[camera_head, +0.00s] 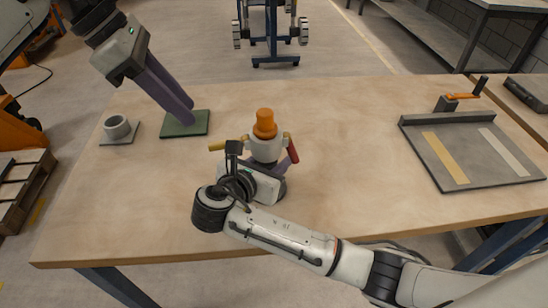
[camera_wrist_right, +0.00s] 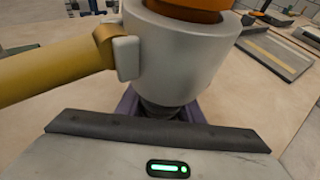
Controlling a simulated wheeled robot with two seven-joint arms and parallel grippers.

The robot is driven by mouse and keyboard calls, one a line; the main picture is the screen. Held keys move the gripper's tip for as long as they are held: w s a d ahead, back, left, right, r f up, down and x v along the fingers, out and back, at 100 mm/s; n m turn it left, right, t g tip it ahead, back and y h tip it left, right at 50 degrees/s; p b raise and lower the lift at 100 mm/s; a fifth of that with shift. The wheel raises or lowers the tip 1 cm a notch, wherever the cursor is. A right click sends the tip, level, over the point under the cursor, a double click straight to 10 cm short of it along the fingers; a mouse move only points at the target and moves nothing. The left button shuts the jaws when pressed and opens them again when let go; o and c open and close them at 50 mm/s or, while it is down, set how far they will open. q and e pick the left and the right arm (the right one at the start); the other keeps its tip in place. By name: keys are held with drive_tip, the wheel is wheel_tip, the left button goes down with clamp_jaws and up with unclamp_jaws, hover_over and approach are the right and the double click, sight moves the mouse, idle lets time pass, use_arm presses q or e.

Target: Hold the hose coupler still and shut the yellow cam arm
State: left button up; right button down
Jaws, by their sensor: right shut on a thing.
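The hose coupler (camera_head: 266,149) stands upright on the table, a light grey body with an orange plug (camera_head: 264,123) in its top. The yellow cam arm (camera_head: 217,147) sticks out sideways to the left from the body; in the right wrist view it (camera_wrist_right: 50,68) reaches out from a tan pivot. A red cam arm (camera_head: 292,150) slopes down close to the body's right side. My right gripper (camera_head: 277,168) is shut on the coupler's lower part; its purple fingers flank the dark stem (camera_wrist_right: 160,107). My left gripper (camera_head: 187,112), purple-fingered, is empty above a green pad, apart from the coupler.
The green pad (camera_head: 184,124) and a grey ring on a small plate (camera_head: 117,128) lie at the left. A grey tray (camera_head: 470,155) with two strips and an orange-handled clamp (camera_head: 462,97) occupy the right. The table (camera_head: 345,120) between is clear.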

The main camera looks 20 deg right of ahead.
use_arm(q)
drive_tip(key=c, duration=0.3)
drive_tip(key=shift+s+r+m, duration=0.2)
drive_tip(key=shift+s+m, duration=0.1)
drive_tip(key=shift+m, duration=0.3)
clamp_jaws()
drive_tip(key=s+r+m+t+y, duration=0.1)
drive_tip(key=s+r+m+t, duration=0.1)
drive_tip(key=s+m, duration=0.3)
drive_tip(key=s+d+r+m+t+y, duration=0.1)
drive_tip(key=s+m+t, duration=0.3)
drive_tip(key=m, duration=0.9)
drive_tip(key=shift+s+r+t, duration=0.35)
drive_tip(key=shift+r+t, duration=0.1)
drive_tip(key=shift+t, duration=0.15)
